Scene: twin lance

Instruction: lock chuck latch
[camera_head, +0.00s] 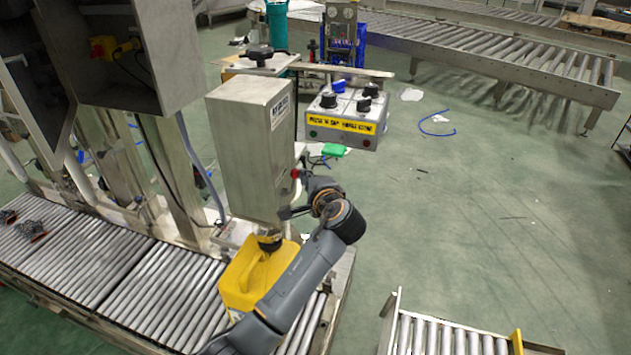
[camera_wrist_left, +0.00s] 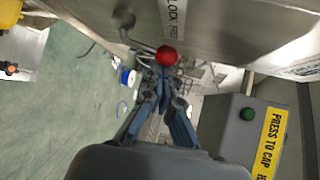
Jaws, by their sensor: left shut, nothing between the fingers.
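The latch's red knob (camera_head: 295,173) sticks out from the right side of the steel capping head housing (camera_head: 245,150). In the left wrist view the red knob (camera_wrist_left: 167,56) is just beyond my fingertips, beside a bent metal rod and a label reading LOCK. My left gripper (camera_wrist_left: 164,78) is shut and empty; I cannot tell whether it touches the knob. In the head view, my left gripper (camera_head: 288,212) is beside the lower right of the housing. The dark chuck (camera_head: 269,241) sits under the housing, over a yellow jug (camera_head: 250,277); my arm partly covers the jug.
A grey control box (camera_head: 345,122) with a yellow label stands right of the housing; its green button (camera_wrist_left: 247,114) shows in the wrist view. A roller conveyor (camera_head: 130,285) runs under the jug. Open floor (camera_head: 480,200) lies to the right.

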